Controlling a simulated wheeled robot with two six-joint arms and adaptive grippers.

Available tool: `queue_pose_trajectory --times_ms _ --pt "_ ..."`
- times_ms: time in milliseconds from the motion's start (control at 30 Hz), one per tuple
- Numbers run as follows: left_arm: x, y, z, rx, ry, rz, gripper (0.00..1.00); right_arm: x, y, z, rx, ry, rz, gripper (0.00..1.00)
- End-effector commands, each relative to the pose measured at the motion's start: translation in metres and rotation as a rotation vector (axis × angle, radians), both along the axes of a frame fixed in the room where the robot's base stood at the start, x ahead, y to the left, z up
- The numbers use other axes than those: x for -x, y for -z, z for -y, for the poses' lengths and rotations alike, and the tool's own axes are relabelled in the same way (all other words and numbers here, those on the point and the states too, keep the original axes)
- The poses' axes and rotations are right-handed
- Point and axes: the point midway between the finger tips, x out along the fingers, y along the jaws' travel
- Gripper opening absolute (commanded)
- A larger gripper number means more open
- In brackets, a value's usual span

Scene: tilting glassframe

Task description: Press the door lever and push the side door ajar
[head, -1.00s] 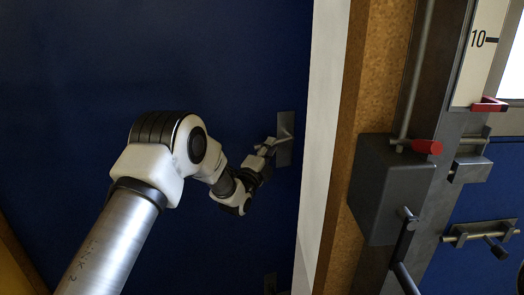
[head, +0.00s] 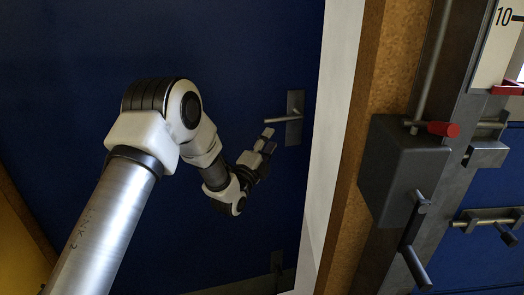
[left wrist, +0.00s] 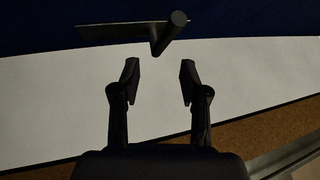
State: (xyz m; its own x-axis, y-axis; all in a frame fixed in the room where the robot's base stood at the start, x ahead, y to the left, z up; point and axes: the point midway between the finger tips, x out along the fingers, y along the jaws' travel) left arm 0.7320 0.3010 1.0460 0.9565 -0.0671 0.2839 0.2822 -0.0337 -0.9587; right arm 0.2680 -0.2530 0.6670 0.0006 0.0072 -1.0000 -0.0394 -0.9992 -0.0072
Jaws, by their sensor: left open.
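The dark blue side door (head: 240,50) fills the left and middle of the head view, and it looks closed against the white frame edge. Its metal lever (head: 279,120) points left, roughly level, from a grey plate (head: 295,130). In the left wrist view the lever (left wrist: 170,32) and its plate (left wrist: 105,31) are at the top, beyond the fingertips. My left gripper (head: 268,138) is just below and left of the lever, apart from it. The left wrist view shows its two fingers (left wrist: 159,75) spread with nothing between them. My right gripper is out of view.
A white jamb (head: 335,110) and a cork-coloured strip (head: 385,70) stand right of the door. Beyond are a grey box (head: 395,165), a red-tipped rod (head: 442,129), a black-handled crank (head: 415,265) and a sliding bolt (head: 490,219).

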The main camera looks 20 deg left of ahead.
Motion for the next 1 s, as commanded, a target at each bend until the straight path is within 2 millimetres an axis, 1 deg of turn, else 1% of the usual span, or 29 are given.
queue_pose_trajectory --times_ms 33,100,233,367,767,833,867,933,967,1000 --pt "0.013 0.004 -0.001 0.002 -0.001 -0.003 0.45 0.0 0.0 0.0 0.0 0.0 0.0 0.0" --pt "0.028 0.008 -0.003 0.002 0.0 -0.003 0.45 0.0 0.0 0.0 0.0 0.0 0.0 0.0" --pt "0.046 0.013 -0.004 0.001 -0.001 -0.001 0.45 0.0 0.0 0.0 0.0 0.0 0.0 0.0" --pt "0.051 0.014 -0.004 0.0 0.0 0.002 0.45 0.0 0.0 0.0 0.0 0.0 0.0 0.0" --pt "0.051 0.016 -0.004 0.0 0.0 -0.001 0.45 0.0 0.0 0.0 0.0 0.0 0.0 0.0" --pt "0.052 0.028 -0.002 -0.002 0.002 -0.021 0.45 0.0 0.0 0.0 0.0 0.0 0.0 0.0" --pt "0.053 0.038 0.0 -0.005 0.007 -0.038 0.45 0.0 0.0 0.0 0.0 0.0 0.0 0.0" --pt "0.061 0.073 0.011 -0.013 0.027 -0.103 0.45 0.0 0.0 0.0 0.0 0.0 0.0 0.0" --pt "0.068 0.092 0.017 -0.015 0.035 -0.145 0.45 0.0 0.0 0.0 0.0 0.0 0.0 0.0" --pt "0.08 0.121 0.025 -0.018 0.043 -0.217 0.45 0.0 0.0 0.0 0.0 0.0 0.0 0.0"
